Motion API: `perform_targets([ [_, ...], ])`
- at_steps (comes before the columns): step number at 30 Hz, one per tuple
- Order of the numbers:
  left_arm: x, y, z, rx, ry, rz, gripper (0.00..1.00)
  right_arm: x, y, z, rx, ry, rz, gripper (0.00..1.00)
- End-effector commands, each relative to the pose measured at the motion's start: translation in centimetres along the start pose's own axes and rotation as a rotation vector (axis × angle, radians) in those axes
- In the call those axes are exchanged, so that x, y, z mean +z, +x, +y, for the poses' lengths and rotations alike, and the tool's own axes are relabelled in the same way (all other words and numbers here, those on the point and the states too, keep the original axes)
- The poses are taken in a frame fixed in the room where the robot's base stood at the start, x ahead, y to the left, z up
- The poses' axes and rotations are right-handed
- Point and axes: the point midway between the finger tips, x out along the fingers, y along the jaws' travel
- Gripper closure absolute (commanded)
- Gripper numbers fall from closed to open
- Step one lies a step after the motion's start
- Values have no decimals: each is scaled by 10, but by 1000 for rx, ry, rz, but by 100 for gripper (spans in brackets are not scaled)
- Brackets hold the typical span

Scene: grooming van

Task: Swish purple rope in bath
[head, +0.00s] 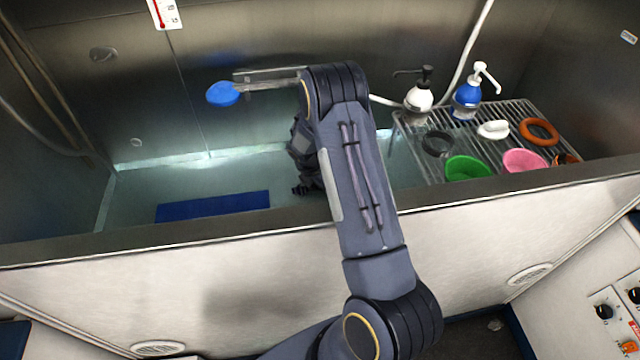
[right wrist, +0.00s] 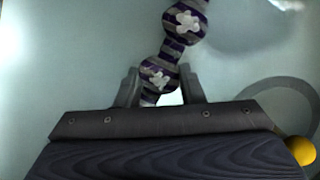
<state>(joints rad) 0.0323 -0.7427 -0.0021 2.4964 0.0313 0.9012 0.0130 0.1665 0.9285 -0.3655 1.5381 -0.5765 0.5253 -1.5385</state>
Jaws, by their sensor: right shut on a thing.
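The purple rope (right wrist: 185,25) shows in the right wrist view as a purple-and-grey striped toy with knots and white patches. My right gripper (right wrist: 160,85) is shut on its lower end, and the rope extends away from the fingers toward the top of the picture. The bath (head: 240,165) is a metal tub with pale water. In the head view my right arm reaches over the front wall into it. The dark right gripper (head: 304,160) is mostly hidden behind the arm, and the rope is hidden there too. My left gripper is not in view.
A blue mat (head: 212,206) lies in the bath at left. A blue round object (head: 222,93) is near the back wall. A slatted rack (head: 467,135) at right holds bottles, bowls and rings. A yellow ball (right wrist: 301,150) shows in the wrist view.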

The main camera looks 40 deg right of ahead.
Motion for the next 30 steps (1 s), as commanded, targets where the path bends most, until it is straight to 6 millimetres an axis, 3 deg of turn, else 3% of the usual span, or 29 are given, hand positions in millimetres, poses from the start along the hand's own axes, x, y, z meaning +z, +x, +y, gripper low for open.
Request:
perform_targets([
  [11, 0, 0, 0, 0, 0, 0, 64, 3, 1, -2, 0, 1, 0, 90],
  [22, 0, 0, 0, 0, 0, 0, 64, 28, 8, -19, 1, 1, 0, 90],
  [30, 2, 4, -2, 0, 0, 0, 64, 6, 3, -4, 2, -3, 0, 90],
])
